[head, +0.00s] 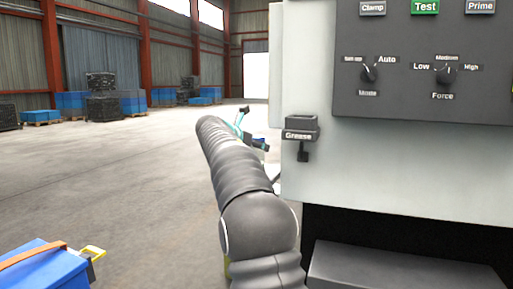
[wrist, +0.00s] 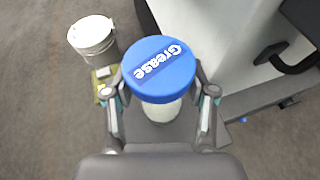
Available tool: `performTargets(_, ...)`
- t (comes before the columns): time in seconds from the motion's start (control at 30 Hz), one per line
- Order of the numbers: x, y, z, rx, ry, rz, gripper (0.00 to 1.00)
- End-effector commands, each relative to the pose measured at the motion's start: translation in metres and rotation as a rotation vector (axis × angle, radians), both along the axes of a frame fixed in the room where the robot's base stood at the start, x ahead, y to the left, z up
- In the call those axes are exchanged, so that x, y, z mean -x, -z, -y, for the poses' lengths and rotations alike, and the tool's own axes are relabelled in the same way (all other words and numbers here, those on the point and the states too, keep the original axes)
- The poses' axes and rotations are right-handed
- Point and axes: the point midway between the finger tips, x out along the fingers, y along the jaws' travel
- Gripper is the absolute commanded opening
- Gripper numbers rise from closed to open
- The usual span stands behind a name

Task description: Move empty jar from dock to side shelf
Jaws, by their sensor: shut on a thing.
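A jar (wrist: 162,108) with a blue lid (wrist: 160,68) marked "Grease" stands between the two fingers of my gripper (wrist: 160,98) in the wrist view. The fingers are shut on it, one on each side. The jar's body is pale and mostly hidden under the lid, so I cannot tell its contents. In the head view my gripper (head: 250,132) is mostly hidden behind my arm and the machine edge. A dark holder labelled "Grease" (head: 301,127) is on the machine's pale side. I cannot make out the side shelf for certain.
The machine (head: 380,160) with its dark control panel (head: 430,70) fills the right. A white bucket (wrist: 93,36) is at upper left in the wrist view, and a black handle (wrist: 290,58) at right. A blue box (head: 42,275) is at lower left. Open floor lies left.

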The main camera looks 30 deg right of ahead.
Motion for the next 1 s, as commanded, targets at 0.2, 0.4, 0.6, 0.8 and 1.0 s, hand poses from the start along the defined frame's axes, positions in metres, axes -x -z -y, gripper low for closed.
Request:
performTargets(0.2,0.000,0.002,0.000,0.000,0.000,0.000,0.81)
performTargets(0.4,0.000,0.002,0.000,0.000,0.000,0.000,0.81)
performTargets(0.6,0.001,-0.003,-0.003,0.000,-0.001,0.000,0.81)
performTargets(0.8,0.012,-0.015,-0.030,0.000,-0.003,0.001,0.81)
performTargets(1.0,0.027,-0.031,-0.065,0.000,-0.003,0.000,0.81)
